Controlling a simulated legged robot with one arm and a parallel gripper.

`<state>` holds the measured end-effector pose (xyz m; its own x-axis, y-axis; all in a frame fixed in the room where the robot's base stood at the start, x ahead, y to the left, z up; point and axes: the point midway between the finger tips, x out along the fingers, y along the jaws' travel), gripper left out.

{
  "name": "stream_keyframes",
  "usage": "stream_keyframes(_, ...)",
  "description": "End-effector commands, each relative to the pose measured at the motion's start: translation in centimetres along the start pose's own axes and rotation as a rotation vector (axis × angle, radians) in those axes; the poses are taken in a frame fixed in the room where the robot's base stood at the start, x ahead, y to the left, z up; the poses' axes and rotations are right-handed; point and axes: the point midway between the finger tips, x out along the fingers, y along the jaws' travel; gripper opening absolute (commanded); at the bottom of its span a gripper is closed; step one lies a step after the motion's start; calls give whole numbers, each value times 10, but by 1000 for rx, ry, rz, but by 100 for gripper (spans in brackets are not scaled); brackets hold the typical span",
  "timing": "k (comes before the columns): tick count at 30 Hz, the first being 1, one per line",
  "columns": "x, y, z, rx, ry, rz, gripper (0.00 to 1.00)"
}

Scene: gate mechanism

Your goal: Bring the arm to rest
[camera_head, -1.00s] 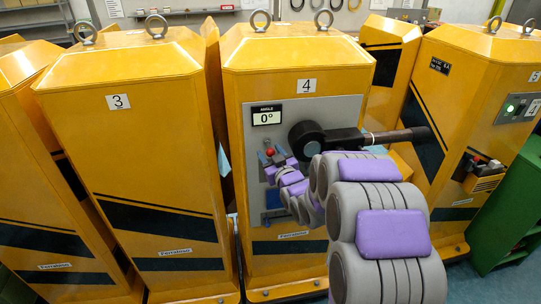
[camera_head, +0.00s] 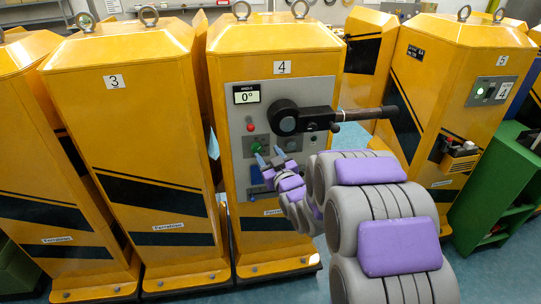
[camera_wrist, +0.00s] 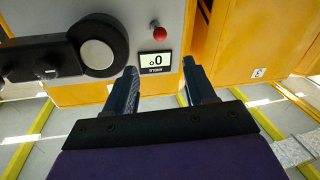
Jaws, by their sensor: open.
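My gripper (camera_head: 270,156) is open and empty in front of the lower part of the grey panel (camera_head: 318,92) on yellow cabinet 4 (camera_head: 228,52). Its two blue fingers also show in the wrist view (camera_wrist: 161,72), apart, with nothing between them. My segmented arm reaches in from the lower right, in front of the cabinet. The black lever (camera_head: 320,116) points right from its round hub (camera_head: 284,118), roughly level. The angle display (camera_head: 246,94) reads 0° and appears upside down in the wrist view (camera_wrist: 155,64).
Cabinet 3 (camera_head: 120,110) stands left. Another cabinet (camera_head: 450,80) and a green shelf (camera_head: 490,190) stand right. Some floor shows between them.

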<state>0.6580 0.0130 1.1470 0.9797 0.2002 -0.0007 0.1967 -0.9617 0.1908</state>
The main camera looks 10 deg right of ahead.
Motion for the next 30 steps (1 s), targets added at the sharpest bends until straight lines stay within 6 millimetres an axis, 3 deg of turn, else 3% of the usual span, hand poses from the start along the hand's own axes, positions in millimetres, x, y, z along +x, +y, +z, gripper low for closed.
stream_keyframes(20,-8,1,2,-2,-65,4,55)
stream_keyframes(26,-40,6,15,3,-307,23,55)
stream_keyframes(30,-77,7,26,21,-503,40,55)
